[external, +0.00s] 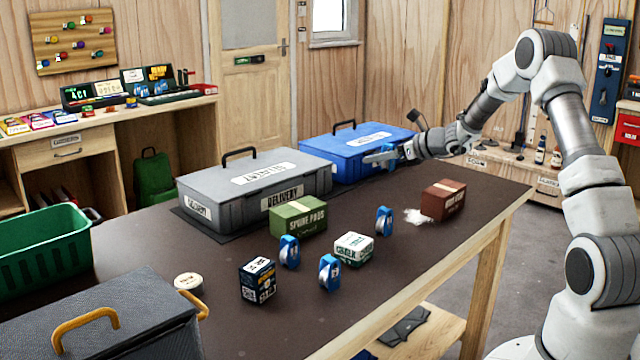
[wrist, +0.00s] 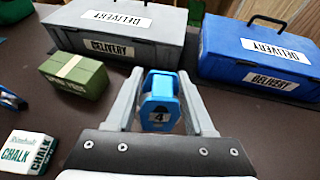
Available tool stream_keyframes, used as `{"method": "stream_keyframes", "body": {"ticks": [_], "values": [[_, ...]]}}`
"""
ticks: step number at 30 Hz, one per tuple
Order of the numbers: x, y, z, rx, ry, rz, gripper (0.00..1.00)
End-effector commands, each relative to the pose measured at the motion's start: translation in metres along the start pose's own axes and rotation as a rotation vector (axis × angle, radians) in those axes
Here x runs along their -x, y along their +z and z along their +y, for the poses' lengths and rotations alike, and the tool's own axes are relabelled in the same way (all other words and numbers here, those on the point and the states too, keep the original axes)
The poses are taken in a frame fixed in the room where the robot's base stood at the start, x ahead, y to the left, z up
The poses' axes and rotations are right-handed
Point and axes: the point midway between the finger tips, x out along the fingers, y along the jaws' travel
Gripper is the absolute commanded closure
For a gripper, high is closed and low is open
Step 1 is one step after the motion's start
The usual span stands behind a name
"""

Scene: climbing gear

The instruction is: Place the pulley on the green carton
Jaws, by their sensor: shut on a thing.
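My gripper (external: 378,158) is shut on a blue pulley (wrist: 160,105) and holds it above the table, in front of the blue delivery box.
The grey box (external: 240,190) and blue box (external: 350,165) stand along the back. Other blue pulleys (external: 289,252) (external: 329,273) (external: 384,221) stand around the white chalk box (external: 353,249). A dark carton (external: 257,281) and a brown carton (external: 443,201) flank them.

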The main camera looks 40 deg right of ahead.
Motion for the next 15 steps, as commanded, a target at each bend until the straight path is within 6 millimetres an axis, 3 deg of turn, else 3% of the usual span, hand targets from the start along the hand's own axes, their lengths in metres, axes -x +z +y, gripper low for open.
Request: {"method": "stream_keyframes", "body": {"ticks": [1,6,11,15], "values": [[-0.009,0.013,0.022,0.021,0.039,-0.004,1.00],[-0.026,0.045,0.079,0.062,0.138,-0.002,1.00],[-0.032,0.061,0.112,0.084,0.195,0.002,1.00],[-0.043,0.061,0.130,0.088,0.213,0.005,1.00]]}}
